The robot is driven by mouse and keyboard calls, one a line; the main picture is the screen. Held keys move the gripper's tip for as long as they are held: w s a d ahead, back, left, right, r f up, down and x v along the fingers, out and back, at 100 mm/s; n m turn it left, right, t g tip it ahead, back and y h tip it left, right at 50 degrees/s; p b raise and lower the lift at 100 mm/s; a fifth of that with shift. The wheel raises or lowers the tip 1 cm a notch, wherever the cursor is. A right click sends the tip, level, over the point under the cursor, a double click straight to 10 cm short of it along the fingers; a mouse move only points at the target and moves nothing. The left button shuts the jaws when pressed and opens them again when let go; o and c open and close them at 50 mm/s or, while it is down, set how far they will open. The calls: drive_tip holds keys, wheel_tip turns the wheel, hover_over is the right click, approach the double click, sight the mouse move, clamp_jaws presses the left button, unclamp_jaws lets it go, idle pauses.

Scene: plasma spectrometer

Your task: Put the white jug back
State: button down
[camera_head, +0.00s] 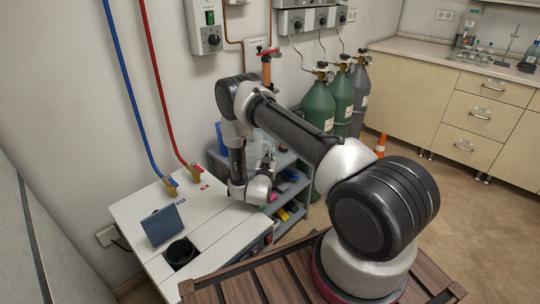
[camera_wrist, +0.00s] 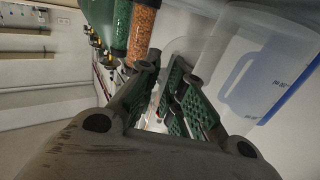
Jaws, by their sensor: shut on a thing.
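My gripper (camera_wrist: 180,75) reaches out ahead in the wrist view, its green-padded fingers close together. It is shut on the white jug (camera_wrist: 238,50), a pale translucent vessel just right of the fingertips. The exact grip spot is hidden by the fingers. In the head view my gripper (camera_head: 266,161) is low beside the grey shelf rack (camera_head: 297,213), beyond the white bench. The jug is hard to make out there.
A blue-and-clear jug (camera_wrist: 287,90) is close behind the white jug. Orange and green columns (camera_wrist: 142,33) are near the fingertips. Gas cylinders (camera_head: 318,108) stand behind the rack.

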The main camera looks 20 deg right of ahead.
drive_tip(key=c, duration=1.5)
unclamp_jaws()
drive_tip(key=shift+c, duration=0.2)
